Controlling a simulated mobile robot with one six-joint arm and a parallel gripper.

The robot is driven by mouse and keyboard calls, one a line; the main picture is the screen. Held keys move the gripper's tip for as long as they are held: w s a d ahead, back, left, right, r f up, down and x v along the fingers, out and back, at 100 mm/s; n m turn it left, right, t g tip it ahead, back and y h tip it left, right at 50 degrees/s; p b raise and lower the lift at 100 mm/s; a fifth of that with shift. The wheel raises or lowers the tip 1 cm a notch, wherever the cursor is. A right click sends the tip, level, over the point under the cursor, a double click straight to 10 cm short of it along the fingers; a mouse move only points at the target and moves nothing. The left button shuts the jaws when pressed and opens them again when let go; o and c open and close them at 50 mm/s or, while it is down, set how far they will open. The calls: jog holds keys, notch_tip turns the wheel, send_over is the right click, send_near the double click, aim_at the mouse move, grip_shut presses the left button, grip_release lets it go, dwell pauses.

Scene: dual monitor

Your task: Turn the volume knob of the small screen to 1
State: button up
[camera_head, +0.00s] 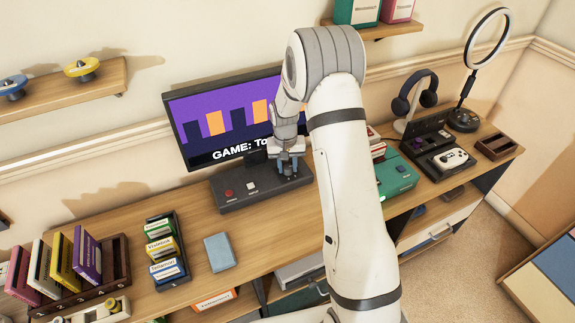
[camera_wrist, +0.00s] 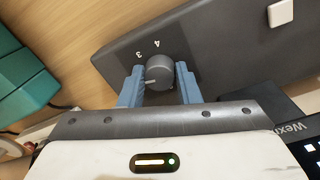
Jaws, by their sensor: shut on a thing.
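The knob (camera_wrist: 159,77) is a dark grey round dial on a dark console (camera_wrist: 215,50) in the wrist view. It has a pale pointer line towards its lower left. The labels 3 and 4 show upside down beside it; no 1 is visible. My gripper (camera_wrist: 160,68) has its two blue fingers on either side of the knob, shut on it. In the head view my gripper (camera_head: 288,167) is at the right part of the console (camera_head: 235,193) under a screen (camera_head: 205,115), and hides the knob. The screen shows purple and orange blocks and partly hidden "GAME" text.

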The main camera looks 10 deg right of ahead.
jog(key=shift+c, duration=0.7)
jog(key=shift+n, duration=0.3)
jog(key=n+b, duration=0.2)
jog(key=n, duration=0.2)
jog(key=shift+f, duration=0.1)
jog(key=n+b, duration=0.1)
jog(key=n, duration=0.4)
jog(key=shift+t, duration=0.3)
jog(key=o, duration=1)
